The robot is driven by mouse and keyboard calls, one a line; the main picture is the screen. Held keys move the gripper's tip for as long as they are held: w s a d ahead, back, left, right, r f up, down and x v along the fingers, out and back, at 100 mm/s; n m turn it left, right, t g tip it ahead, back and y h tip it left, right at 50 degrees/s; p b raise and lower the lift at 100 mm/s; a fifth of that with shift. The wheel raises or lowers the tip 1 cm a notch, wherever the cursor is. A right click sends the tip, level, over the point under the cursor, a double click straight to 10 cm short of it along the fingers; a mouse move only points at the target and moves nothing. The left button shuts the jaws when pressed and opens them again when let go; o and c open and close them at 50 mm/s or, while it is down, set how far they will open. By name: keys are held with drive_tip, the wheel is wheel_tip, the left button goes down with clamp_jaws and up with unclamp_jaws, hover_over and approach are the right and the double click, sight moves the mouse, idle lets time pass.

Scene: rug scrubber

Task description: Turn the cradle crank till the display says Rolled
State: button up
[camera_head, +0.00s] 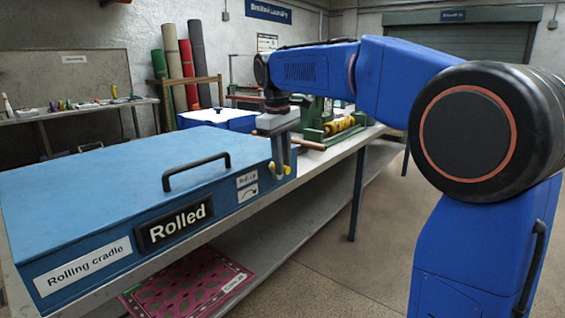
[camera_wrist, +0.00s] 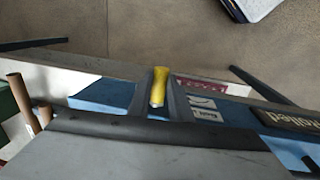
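The blue rolling cradle (camera_head: 110,185) stands on the bench at left in the head view, under a closed lid with a black handle. Its display (camera_head: 174,222) reads "Rolled", and part of it shows in the wrist view (camera_wrist: 290,122). My gripper (camera_head: 281,168) points down at the cradle's right end. In the wrist view the yellow crank grip (camera_wrist: 158,88) lies between my two dark fingers (camera_wrist: 160,85), which close in on both its sides. The crank arm is hidden.
Behind my gripper a green machine with a yellow roller (camera_head: 340,126) stands on the bench. A white-topped blue box (camera_head: 217,117) is behind the cradle. A pink patterned rug (camera_head: 188,285) lies on the lower shelf. The floor at right is clear.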

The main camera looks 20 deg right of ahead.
drive_tip(key=shift+d, duration=0.1)
clamp_jaws()
drive_tip(key=shift+w+d+y, duration=0.15)
drive_tip(key=shift+y, duration=0.15)
drive_tip(key=shift+w+d+r+g+y, duration=0.2)
drive_tip(key=shift+d+g+y, duration=0.1)
drive_tip(key=shift+g+y, duration=0.2)
drive_tip(key=shift+w+d+r+g+y, duration=0.25)
drive_tip(key=shift+g+y, duration=0.15)
drive_tip(key=shift+y, duration=0.1)
drive_tip(key=o, duration=0.9)
unclamp_jaws()
drive_tip(key=shift+c, duration=0.2)
